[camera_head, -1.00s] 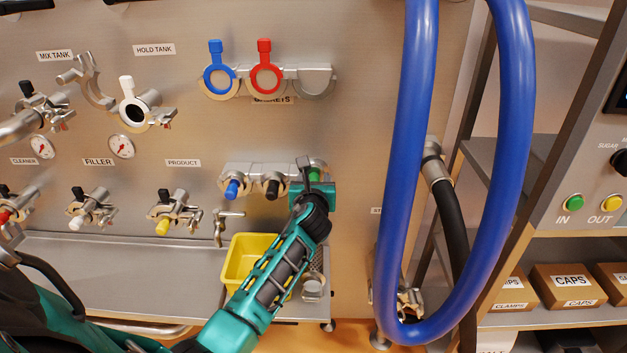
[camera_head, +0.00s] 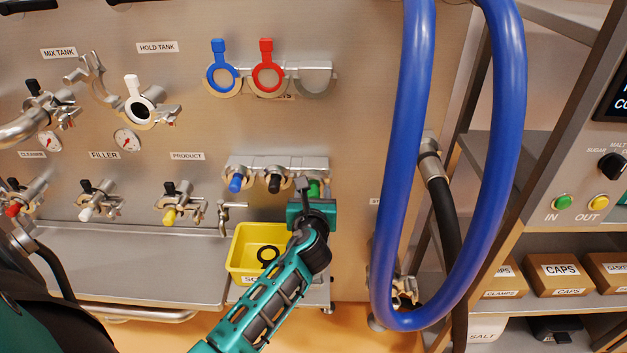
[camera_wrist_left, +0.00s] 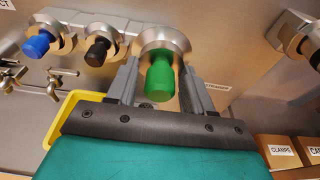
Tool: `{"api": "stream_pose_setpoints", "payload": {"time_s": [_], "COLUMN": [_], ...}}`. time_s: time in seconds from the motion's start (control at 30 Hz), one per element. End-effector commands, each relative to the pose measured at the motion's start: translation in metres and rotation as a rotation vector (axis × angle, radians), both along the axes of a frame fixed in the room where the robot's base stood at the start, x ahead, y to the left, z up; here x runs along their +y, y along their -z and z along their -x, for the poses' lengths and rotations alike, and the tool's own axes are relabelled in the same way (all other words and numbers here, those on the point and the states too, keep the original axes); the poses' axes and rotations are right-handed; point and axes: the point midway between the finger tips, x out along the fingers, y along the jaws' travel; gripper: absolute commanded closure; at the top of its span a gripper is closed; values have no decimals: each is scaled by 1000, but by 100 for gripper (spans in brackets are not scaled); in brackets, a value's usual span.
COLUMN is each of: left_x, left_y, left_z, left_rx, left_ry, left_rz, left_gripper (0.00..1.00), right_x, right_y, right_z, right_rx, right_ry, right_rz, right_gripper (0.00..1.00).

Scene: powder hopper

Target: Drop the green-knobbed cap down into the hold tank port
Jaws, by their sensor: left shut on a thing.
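The green-knobbed cap (camera_wrist_left: 165,65) has a green knob on a round metal disc. My left gripper (camera_head: 311,193) is shut on it, with one finger on each side in the left wrist view (camera_wrist_left: 158,85). The cap is at the right end of the metal cap rack (camera_head: 290,163); I cannot tell if it is clear of the rack. In the head view the gripper partly hides the green knob (camera_head: 315,188). The hold tank port (camera_head: 143,108) is up and left under its label, with a white-tabbed ring and a dark opening facing out. My right gripper is not in view.
Blue (camera_head: 236,183) and black (camera_head: 274,183) knobbed caps sit on the rack beside the green one. A yellow bin (camera_head: 240,262) stands below. Blue and red tabbed gaskets hang above. A thick blue hose (camera_head: 402,150) loops down on the right. The panel between rack and port is mostly clear.

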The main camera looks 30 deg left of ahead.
Motion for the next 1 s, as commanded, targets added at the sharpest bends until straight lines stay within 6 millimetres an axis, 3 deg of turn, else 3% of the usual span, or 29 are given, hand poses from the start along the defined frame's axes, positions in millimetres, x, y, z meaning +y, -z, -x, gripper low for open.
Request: {"api": "stream_pose_setpoints", "payload": {"time_s": [0.7,0.87,1.0], "left_x": [-5,-12,-35], "left_y": [-4,-24,-53], "left_z": [8,15,31], "left_rx": [-5,-7,-6], "left_ry": [4,53,157], "left_rz": [-2,-5,-7], "left_gripper": [85,85,85], "right_x": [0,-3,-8], "right_y": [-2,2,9], "right_z": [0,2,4], "right_rx": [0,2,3], "right_ry": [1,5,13], "right_rz": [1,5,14], "right_gripper": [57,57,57]}}
